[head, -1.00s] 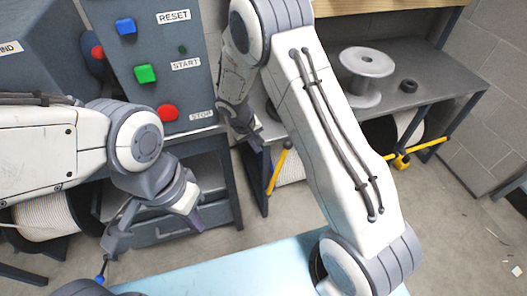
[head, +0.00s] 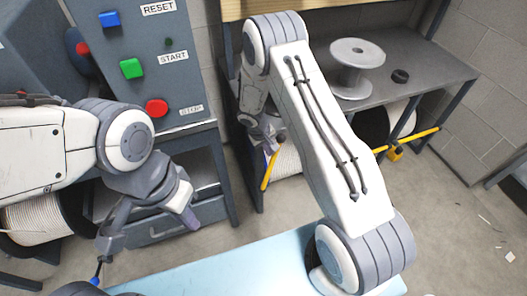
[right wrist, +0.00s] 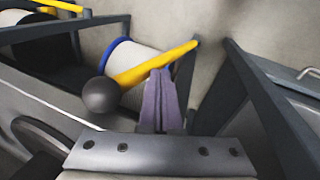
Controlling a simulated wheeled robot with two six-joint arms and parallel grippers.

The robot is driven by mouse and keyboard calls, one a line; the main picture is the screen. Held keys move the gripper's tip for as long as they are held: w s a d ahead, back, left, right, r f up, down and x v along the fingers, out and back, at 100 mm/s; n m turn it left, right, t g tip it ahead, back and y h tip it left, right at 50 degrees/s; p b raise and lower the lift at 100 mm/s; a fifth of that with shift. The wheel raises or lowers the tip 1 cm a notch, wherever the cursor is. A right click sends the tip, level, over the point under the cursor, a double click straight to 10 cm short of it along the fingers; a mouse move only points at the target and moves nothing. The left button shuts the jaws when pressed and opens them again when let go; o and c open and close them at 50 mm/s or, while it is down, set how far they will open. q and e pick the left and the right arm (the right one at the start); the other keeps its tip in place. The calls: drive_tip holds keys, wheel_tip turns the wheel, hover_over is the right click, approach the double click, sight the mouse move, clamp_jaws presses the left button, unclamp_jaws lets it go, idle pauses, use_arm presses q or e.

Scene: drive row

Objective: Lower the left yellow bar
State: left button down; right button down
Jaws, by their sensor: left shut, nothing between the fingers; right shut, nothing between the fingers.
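The left yellow bar (head: 268,170) stands steeply in front of a spool under the bench in the head view, its dark ball knob (head: 281,138) at the top. In the right wrist view the bar (right wrist: 155,65) slants from its ball knob (right wrist: 100,95) up to the right. My right gripper (head: 270,147) is shut and empty, close to the bar just below the knob. Its purple fingertips (right wrist: 160,75) overlap the bar's edge in the right wrist view; I cannot tell whether they touch. My left gripper (head: 188,215) is shut and empty, in front of the grey cabinet.
A second yellow bar (head: 415,140) lies nearly level under the bench at the right. The bench (head: 420,85) carries an empty spool (head: 356,68) and a black ring (head: 400,76). A control panel (head: 135,40) with coloured buttons stands at the left. A light blue surface (head: 225,268) is in front.

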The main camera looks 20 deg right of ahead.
drive_tip(key=d, duration=0.1)
drive_tip(key=d+f+b, duration=0.1)
drive_tip(key=d, duration=0.1)
drive_tip(key=shift+w+d+b, duration=0.1)
drive_tip(key=shift+d+b, duration=0.05)
drive_tip(key=shift+b, duration=0.15)
drive_tip(key=shift+d+r, duration=0.1)
drive_tip(key=shift+d, duration=0.2)
drive_tip(key=shift+r, duration=0.1)
drive_tip(key=shift+a, duration=0.1)
